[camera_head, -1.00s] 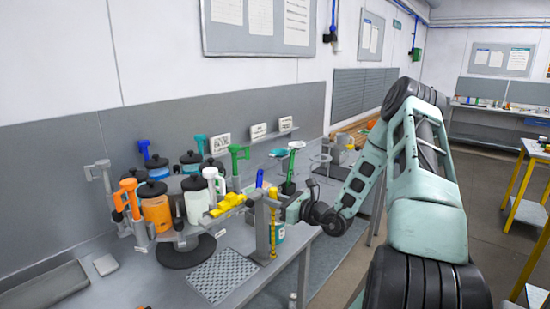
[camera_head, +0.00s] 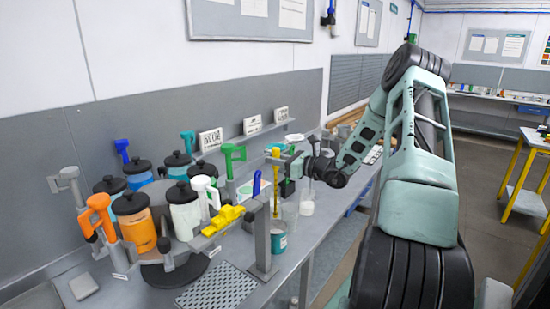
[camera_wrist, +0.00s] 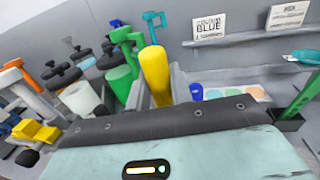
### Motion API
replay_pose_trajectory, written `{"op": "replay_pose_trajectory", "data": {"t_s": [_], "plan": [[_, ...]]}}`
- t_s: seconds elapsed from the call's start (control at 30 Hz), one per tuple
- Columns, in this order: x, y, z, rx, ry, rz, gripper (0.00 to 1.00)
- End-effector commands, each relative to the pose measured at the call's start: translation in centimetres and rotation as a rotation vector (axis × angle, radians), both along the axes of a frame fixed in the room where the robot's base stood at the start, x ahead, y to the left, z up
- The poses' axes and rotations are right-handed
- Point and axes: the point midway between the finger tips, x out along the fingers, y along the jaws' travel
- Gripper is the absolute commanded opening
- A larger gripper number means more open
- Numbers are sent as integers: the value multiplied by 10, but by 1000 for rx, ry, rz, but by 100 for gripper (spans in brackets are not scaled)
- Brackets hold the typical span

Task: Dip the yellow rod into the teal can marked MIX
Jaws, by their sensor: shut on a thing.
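The yellow rod (camera_head: 276,190) hangs upright from my gripper (camera_head: 279,156) in the head view. Its lower end appears just above or behind the rim of the teal can (camera_head: 279,240); I cannot tell which. The can stands at the bench's front edge, partly hidden by a grey post, and its marking is too small to read. In the wrist view the rod's thick yellow end (camera_wrist: 155,72) stands up beyond my gripper's dark edge. My gripper is shut on the rod; its fingertips are mostly hidden.
Several lidded jars (camera_head: 134,220) and coloured handles crowd the left. A green handle (camera_head: 231,158) stands behind. A perforated mat (camera_head: 216,288) lies in front.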

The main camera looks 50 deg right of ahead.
Motion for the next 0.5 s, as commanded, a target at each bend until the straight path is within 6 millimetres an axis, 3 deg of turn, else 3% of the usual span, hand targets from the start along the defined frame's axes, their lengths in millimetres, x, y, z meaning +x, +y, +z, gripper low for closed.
{"op": "replay_pose_trajectory", "data": {"t_s": [0.5], "plan": [[0, 0, -67, 0, 0, 0, 0]]}}
